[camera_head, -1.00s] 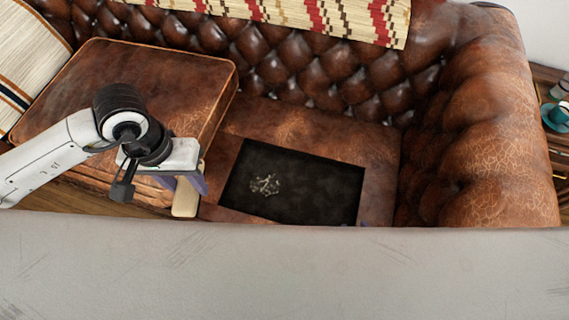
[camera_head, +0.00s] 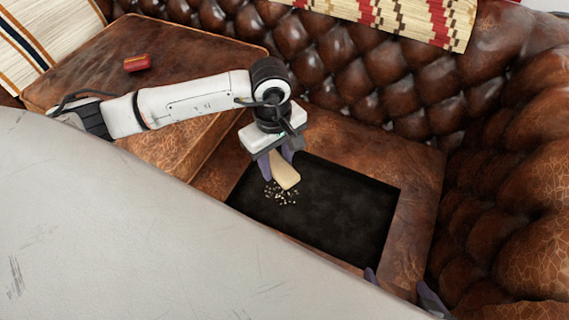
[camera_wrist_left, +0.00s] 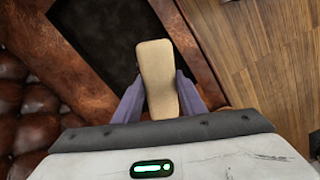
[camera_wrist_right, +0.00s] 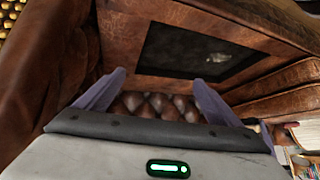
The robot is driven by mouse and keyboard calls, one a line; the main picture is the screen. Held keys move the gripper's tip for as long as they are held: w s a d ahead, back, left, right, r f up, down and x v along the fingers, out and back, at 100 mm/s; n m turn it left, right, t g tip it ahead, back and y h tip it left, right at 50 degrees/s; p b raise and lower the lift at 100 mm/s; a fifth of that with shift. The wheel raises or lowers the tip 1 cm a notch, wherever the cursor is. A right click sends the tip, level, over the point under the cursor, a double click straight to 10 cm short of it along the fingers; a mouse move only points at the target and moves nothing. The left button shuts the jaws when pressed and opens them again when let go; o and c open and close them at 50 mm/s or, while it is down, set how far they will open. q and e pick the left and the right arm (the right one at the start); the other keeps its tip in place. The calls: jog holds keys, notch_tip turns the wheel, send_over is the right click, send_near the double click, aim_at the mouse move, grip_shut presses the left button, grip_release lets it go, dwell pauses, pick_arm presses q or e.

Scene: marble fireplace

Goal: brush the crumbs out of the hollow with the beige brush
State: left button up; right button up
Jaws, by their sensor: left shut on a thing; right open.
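The beige brush (camera_head: 285,172) is held in my left gripper (camera_head: 276,160), whose purple fingers are shut on it. In the head view the brush is over the back left part of the dark hollow (camera_head: 335,218). The crumbs (camera_head: 280,193) lie as a loose pale cluster on the hollow's floor, just below the brush tip. I cannot tell whether the brush touches the floor. The brush (camera_wrist_left: 157,75) fills the middle of the left wrist view. My right gripper (camera_wrist_right: 153,95) is open and empty; the crumbs (camera_wrist_right: 218,57) and the hollow (camera_wrist_right: 170,48) show beyond it.
The hollow is set in the seat of a brown leather sofa, with a tufted backrest (camera_head: 330,75) behind and an armrest (camera_head: 500,210) at right. A raised cushion (camera_head: 190,70) at left bears a small red thing (camera_head: 138,63). The hollow's right part is clear.

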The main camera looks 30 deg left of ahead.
notch_tip(320, 180, down, 7)
jog(key=a+y+b, duration=0.1)
jog(key=a+b, duration=0.1)
jog(key=b, duration=0.7)
pick_arm(q)
jog(key=w+f+n+b, duration=0.2)
jog(key=f+n, duration=0.2)
jog(key=f, duration=0.5)
jog(key=w+f+n+b, duration=0.2)
jog(key=f+n, duration=0.3)
jog(key=f, duration=0.4)
jog(key=shift+w+a+b, duration=0.3)
jog(key=shift+w+a, duration=0.1)
pick_arm(e)
jog(key=shift+n+t+y, duration=0.3)
jog(key=shift+y, duration=0.6)
jog(key=a+r, duration=0.1)
jog(key=w+a+r, duration=0.1)
jog(key=a+r, duration=0.1)
jog(key=shift+a+r, duration=0.1)
jog(key=shift+r, duration=0.15)
pick_arm(q)
jog(key=shift+r, duration=0.1)
